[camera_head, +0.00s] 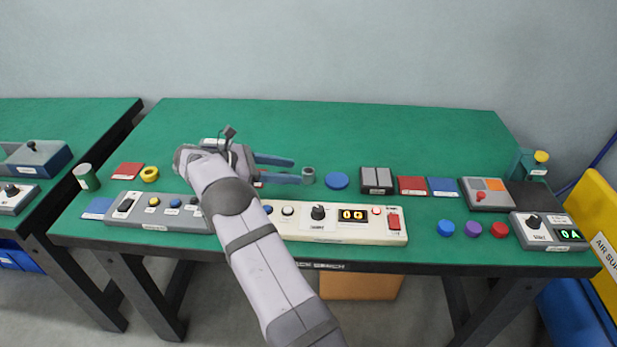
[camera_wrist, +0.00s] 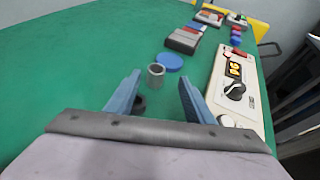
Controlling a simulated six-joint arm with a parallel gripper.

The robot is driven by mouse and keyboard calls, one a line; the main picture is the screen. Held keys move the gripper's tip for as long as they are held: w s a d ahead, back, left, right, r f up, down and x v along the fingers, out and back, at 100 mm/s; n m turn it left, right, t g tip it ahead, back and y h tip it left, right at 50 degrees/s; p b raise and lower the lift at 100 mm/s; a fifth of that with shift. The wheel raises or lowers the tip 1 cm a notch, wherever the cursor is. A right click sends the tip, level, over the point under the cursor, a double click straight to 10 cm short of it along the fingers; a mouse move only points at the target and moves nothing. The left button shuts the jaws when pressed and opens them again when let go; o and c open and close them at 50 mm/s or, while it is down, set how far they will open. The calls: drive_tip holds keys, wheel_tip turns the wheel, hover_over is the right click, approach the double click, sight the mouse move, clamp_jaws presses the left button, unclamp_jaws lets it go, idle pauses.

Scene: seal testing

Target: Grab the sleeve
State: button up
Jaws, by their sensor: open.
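The sleeve, a small grey hollow cylinder (camera_head: 308,175), stands upright on the green bench. In the wrist view the sleeve (camera_wrist: 156,75) shows its open top, just beyond the fingertips and roughly centred between them. My gripper (camera_head: 291,171) has two blue fingers spread apart, pointing right at the sleeve, low over the bench. In the wrist view my gripper (camera_wrist: 159,84) is open with nothing held between the fingers. A small dark round thing (camera_wrist: 139,103) shows beside the left finger; I cannot tell what it is.
A blue disc (camera_head: 336,180) lies just beyond the sleeve, with grey blocks (camera_head: 377,180) further right. A cream control panel (camera_head: 345,224) lies along the front edge. A labelled cylinder (camera_head: 86,177) and a yellow ring (camera_head: 149,174) are at left.

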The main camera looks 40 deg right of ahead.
sight(303, 172)
drive_tip(key=shift+w+f+p+x, duration=0.1)
drive_tip(key=shift+w+p+x, duration=0.05)
drive_tip(key=shift+x, duration=1.05)
drive_tip(key=shift+w+f+p+x, duration=0.1)
drive_tip(key=shift+w+p+x, duration=0.1)
drive_tip(key=shift+x, duration=1)
drive_tip(key=shift+w+f+p+x, duration=0.1)
drive_tip(key=shift+p+x, duration=0.05)
drive_tip(key=shift+x, duration=1.05)
drive_tip(key=shift+c, duration=0.6)
drive_tip(key=c, duration=1)
drive_tip(key=shift+c, duration=0.4)
drive_tip(key=shift+r, duration=0.15)
